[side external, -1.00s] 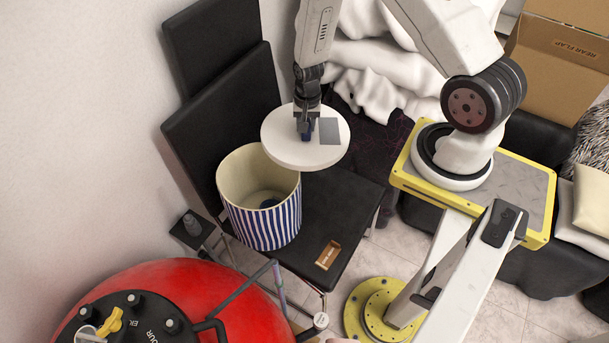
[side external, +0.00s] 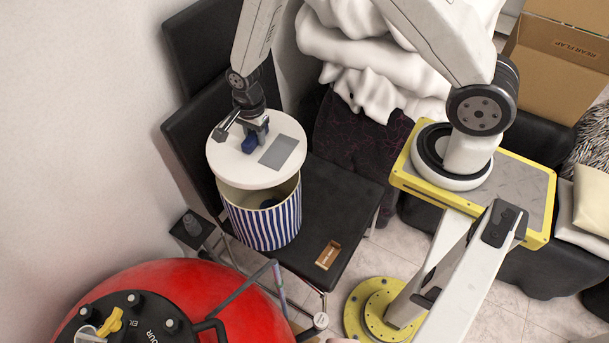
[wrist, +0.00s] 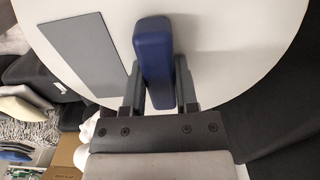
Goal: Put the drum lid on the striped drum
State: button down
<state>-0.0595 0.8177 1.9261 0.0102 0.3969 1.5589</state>
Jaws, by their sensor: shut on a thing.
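The drum lid is a round cream disc (side external: 232,166) with a grey rectangle and a blue handle (side external: 252,140) on top. My gripper (side external: 256,134) is shut on the blue handle; in the wrist view the fingers flank the handle (wrist: 156,62). The striped drum (side external: 268,222), blue and white, stands on the black chair. The lid is over the drum's opening, shifted to its left and back, and appears raised above the rim. Part of the opening shows at the lower right of the lid. The rest of the rim is hidden.
The black chair seat (side external: 335,205) is bare right of the drum, apart from a small brown box (side external: 328,254). A red tank (side external: 200,295) is in front. A small black side table (side external: 193,234) stands left of the drum. White bedding (side external: 375,60) is piled behind.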

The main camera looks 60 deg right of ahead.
jog(key=shift+a+r+m, duration=0.3)
jog(key=shift+a, duration=0.3)
jog(key=shift+f, duration=0.15)
notch_tip(320, 180, down, 9)
dwell(1.0)
jog(key=shift+f, duration=0.8)
dwell(1.4)
jog(key=shift+c, duration=1.5)
grip_release()
jog(key=shift+r, duration=0.2)
